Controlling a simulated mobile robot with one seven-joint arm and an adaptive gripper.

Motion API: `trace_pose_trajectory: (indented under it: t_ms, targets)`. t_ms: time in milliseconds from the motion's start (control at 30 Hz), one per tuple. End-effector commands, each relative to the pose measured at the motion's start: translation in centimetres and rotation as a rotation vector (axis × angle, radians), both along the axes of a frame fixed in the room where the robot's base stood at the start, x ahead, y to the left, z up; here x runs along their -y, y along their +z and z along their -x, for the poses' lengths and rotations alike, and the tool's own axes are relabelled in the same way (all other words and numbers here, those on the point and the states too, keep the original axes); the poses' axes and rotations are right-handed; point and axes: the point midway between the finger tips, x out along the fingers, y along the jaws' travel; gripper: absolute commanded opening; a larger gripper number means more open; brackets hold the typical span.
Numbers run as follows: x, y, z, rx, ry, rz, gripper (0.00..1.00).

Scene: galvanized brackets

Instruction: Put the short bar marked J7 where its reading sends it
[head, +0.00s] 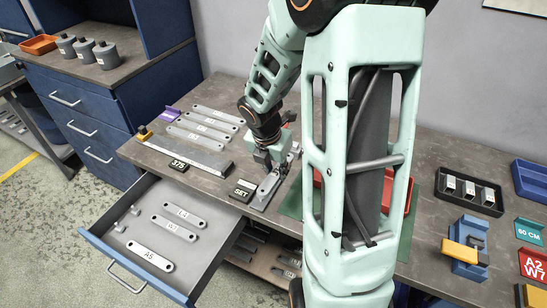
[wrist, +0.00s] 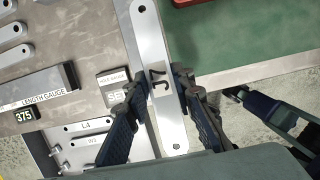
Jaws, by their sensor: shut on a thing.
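The short bar marked J7 (wrist: 151,40) is a light grey metal strip with a hole near each end. My gripper (wrist: 174,92) is shut on it around its middle, one finger on each side of the mark. In the head view my gripper (head: 270,158) is over the hole gauge, and the bar there is partly hidden by the fingers. The hole gauge (wrist: 114,78) has a display reading SET, also in the head view (head: 243,190). I cannot tell whether the bar rests on the gauge or is just above it. The length gauge (head: 185,153) reads 375.
An open drawer (head: 126,221) holds bars marked L4, A5 and another. Several bars (head: 208,124) lie behind the length gauge. A green mat (wrist: 240,40) is right of the bar. A black tray (head: 468,208), a blue tray (head: 530,180) and signs (head: 528,232) stand at the right.

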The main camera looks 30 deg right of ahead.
Motion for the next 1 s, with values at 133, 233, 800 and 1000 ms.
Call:
trace_pose_trajectory:
  t_ms: [133, 233, 800, 1000]
  targets:
    - [-1.0, 1.9, 3.0, 0.001, 0.002, 0.002, 0.0]
    - [-1.5, 2.4, 4.3, 0.003, 0.001, 0.001, 0.0]
    - [-2.2, 2.9, 5.3, 0.002, -0.138, 0.0, 0.0]
    - [-2.7, 2.9, 3.9, 0.001, -0.446, 0.001, 0.0]
